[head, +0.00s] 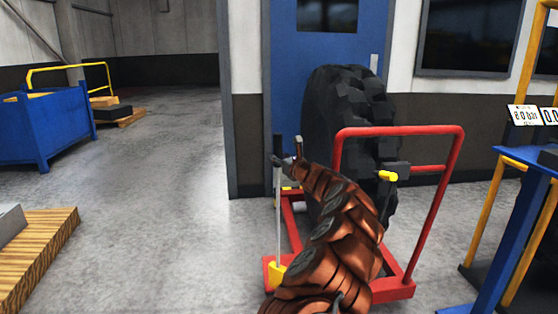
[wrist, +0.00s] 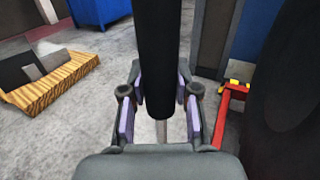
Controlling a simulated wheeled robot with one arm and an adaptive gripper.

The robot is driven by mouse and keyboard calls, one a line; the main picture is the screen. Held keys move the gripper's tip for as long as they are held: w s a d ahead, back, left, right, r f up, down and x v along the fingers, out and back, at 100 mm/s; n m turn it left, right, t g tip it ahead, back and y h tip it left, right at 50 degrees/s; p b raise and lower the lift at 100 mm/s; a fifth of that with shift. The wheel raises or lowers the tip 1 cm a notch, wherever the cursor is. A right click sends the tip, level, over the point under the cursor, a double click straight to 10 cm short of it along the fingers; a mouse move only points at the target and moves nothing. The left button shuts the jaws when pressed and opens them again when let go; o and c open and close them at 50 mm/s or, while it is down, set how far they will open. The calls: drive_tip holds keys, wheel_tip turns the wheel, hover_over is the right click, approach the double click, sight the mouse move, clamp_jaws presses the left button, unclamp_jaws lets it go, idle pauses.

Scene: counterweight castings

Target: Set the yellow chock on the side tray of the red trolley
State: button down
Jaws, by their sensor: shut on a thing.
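My gripper (head: 287,163) is shut on the dark upright handle (wrist: 160,60) of a thin grey rod (head: 278,215). At the rod's lower end is the yellow chock (head: 278,272), partly hidden by my arm in the head view. The chock overlaps the left front corner of the red trolley (head: 427,230) in that view; I cannot tell whether it touches it. A red piece at that corner (head: 267,268) may be the side tray, mostly hidden. In the wrist view the handle is between my finger pads, and the chock is hidden.
A big black tyre (head: 345,95) stands on the trolley, in front of a blue door (head: 285,75). A blue stand (head: 515,215) is at the right. A blue bin (head: 45,130) and a wooden pallet (head: 40,250) are at the left. The floor (head: 165,220) between is clear.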

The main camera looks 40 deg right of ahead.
drive_tip(key=shift+w+d, duration=0.8)
drive_tip(key=shift+w, duration=0.05)
drive_tip(key=shift+w+d+f, duration=0.1)
drive_tip(key=shift+w+d, duration=0.05)
drive_tip(key=shift+w, duration=0.45)
drive_tip(key=shift+w+d+f, duration=0.15)
drive_tip(key=shift+w+d, duration=1.45)
drive_tip(key=shift+w, duration=0.4)
wheel_tip(320, 180, down, 4)
drive_tip(key=shift+r+b, duration=0.25)
drive_tip(key=shift+b, duration=0.4)
